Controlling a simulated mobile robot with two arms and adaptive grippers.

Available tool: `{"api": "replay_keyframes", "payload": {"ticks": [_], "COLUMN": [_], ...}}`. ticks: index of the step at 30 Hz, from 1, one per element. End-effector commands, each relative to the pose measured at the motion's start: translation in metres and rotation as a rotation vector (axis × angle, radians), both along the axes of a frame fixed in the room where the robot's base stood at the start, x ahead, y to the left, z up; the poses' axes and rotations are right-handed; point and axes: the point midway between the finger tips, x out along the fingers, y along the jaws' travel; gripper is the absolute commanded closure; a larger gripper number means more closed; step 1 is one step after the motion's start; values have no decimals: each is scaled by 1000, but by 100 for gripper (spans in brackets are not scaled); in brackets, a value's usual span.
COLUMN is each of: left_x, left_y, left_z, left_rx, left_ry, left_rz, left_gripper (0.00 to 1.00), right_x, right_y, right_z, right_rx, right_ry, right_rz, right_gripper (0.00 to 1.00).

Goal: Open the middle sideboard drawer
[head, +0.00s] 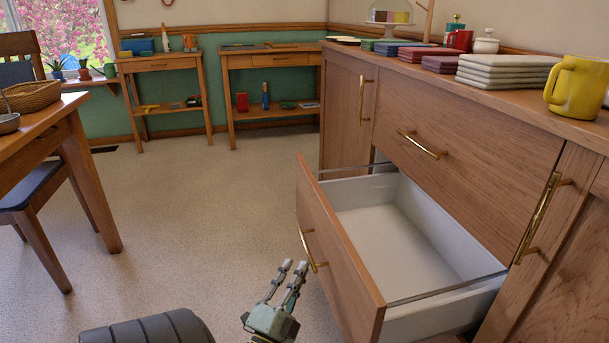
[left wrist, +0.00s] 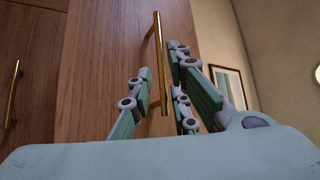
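The sideboard (head: 347,95) stands along the right side. Its drawer (head: 335,255) below the closed top drawer (head: 465,160) is pulled well out, and its white inside is empty. A brass bar handle (head: 311,250) is on the open drawer's front. My left gripper (head: 294,266) is in front of that drawer, its fingers open and empty, a little apart from the handle. In the left wrist view a brass handle (left wrist: 160,55) shows upright in line with the gap between my fingers (left wrist: 162,92). My right gripper is not in view.
Plates, colored stacks and a yellow mug (head: 577,87) stand on the sideboard top. A table (head: 40,140) and chair (head: 38,215) are at the left. Two small side tables stand against the back wall. The carpet (head: 200,220) between is clear.

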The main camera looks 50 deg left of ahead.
Motion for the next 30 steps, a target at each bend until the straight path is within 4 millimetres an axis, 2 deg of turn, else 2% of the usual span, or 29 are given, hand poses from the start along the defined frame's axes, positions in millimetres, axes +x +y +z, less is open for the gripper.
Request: {"api": "replay_keyframes", "payload": {"ticks": [3,9,30], "left_x": [-20,-38,-42], "left_y": [-10,-20,-22], "left_z": [-10,-19,-20], "left_rx": [-2,0,0], "left_ry": [3,0,-1], "left_rz": [0,0,0], "left_gripper": [83,83,83], "right_x": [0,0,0], "right_y": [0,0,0], "right_z": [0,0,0], "right_rx": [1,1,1], "right_ry": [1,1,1], "right_rz": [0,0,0], "right_gripper": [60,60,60]}}
